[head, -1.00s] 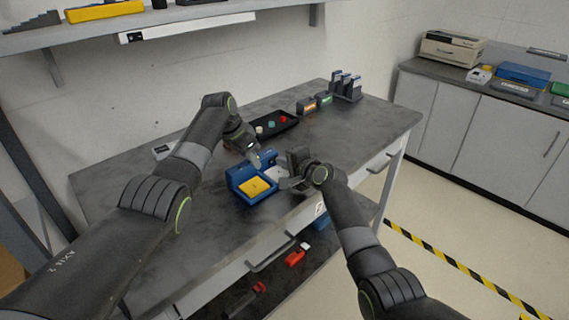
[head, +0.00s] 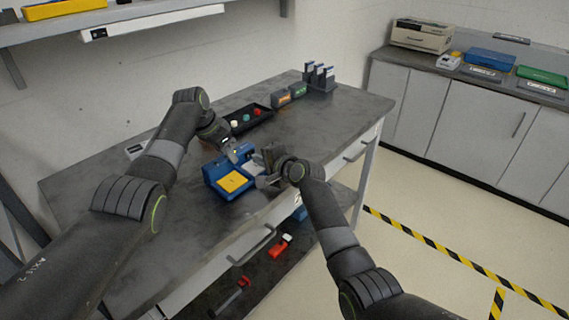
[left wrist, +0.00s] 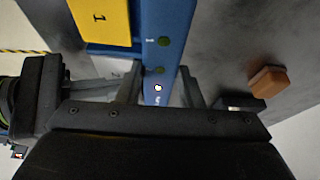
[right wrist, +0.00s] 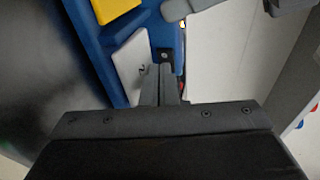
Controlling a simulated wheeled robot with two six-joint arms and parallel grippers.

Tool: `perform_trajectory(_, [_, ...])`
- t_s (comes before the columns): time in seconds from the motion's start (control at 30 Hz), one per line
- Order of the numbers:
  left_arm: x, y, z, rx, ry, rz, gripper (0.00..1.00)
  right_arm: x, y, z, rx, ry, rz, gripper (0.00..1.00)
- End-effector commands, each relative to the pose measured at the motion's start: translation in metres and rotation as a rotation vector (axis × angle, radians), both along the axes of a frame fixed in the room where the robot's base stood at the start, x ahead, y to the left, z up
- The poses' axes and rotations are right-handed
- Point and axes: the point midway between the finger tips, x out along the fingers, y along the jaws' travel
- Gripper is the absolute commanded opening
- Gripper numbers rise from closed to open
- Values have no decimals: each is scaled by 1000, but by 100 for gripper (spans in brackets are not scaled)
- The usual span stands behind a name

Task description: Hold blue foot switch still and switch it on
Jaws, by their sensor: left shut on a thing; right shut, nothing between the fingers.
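The blue foot switch (head: 213,174) lies on the grey workbench with a yellow pedal (head: 233,182) marked 1 and a white pedal (right wrist: 134,62) marked 2. My left gripper (head: 243,153) is shut on its raised blue back bar (left wrist: 168,28), fingers on either side. On that bar, two indicators are dark green and one by the fingers glows white-red (left wrist: 158,88). My right gripper (head: 264,181) is shut and empty. Its fingertips (right wrist: 165,72) are at a small black part (right wrist: 165,54) on the blue body beside the white pedal. I cannot tell whether they touch it.
A black tray (head: 264,119) with coloured round pieces stands behind the switch. The bench front is mostly clear. Red items (head: 279,248) lie on the lower shelf.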

Motion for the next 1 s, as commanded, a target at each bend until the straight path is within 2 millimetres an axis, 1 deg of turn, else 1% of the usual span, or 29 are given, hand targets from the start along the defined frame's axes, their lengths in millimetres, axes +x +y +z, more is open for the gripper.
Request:
perform_trajectory(0.23, [0,-1,0,-2,1,0,0,-21,-27,0,-1,-1,-3,0])
perform_trajectory(0.7, [0,0,0,-2,0,1,0,-62,-78,22,-2,-2,-3,0])
perform_trajectory(0.83, [0,0,0,-2,0,1,0,-71,-89,26,-1,-1,-3,0])
perform_trajectory(1.0, [0,0,0,-1,0,1,0,-77,-95,30,0,0,-2,0])
